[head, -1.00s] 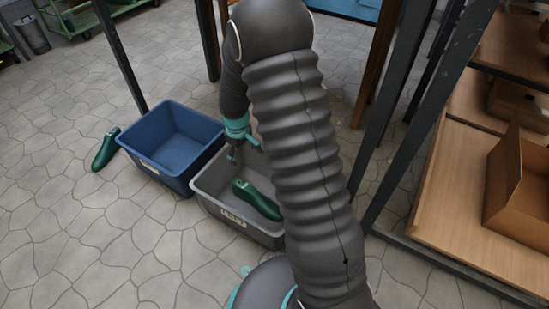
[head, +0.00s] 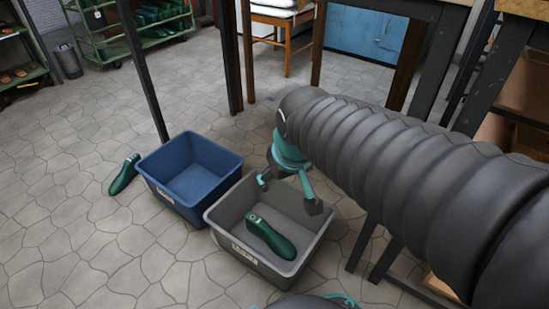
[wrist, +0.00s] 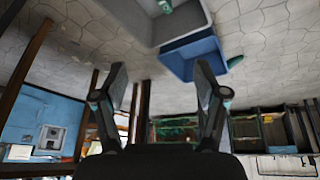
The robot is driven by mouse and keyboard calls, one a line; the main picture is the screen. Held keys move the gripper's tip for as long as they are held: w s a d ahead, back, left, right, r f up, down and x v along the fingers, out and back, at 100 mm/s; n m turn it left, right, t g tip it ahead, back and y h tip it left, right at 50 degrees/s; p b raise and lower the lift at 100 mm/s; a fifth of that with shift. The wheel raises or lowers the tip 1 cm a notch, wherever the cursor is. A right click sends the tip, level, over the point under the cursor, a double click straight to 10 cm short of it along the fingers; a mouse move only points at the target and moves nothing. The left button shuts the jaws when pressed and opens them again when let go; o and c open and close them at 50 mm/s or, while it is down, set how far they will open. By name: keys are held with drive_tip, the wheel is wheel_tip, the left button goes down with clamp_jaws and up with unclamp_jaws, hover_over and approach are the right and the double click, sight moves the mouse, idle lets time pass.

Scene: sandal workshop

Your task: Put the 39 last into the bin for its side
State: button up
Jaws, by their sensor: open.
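One dark green last (head: 270,237) lies inside the grey bin (head: 226,217). Another green last (head: 124,174) lies on the floor just left of the blue bin (head: 172,207). The blue bin is empty. I cannot read a size on either last, and the bin labels are too small to read. My gripper (head: 289,193) is open and empty above the far side of the grey bin, apart from the last in it. In the wrist view, my open fingers (wrist: 161,82) show with the blue bin (wrist: 186,48) and grey bin (wrist: 128,22) beyond.
Dark table legs (head: 228,60) stand behind the bins, and a workbench frame is at the right. A green trolley (head: 140,25) with several green items is at the back left. The stone floor (head: 80,250) at the left front is clear.

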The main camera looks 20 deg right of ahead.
drive_tip(key=s+r+m, duration=0.1)
drive_tip(key=s, duration=0.6)
drive_tip(key=shift+r+t, duration=0.2)
drive_tip(key=shift+t, duration=0.2)
drive_tip(key=shift+r, duration=0.1)
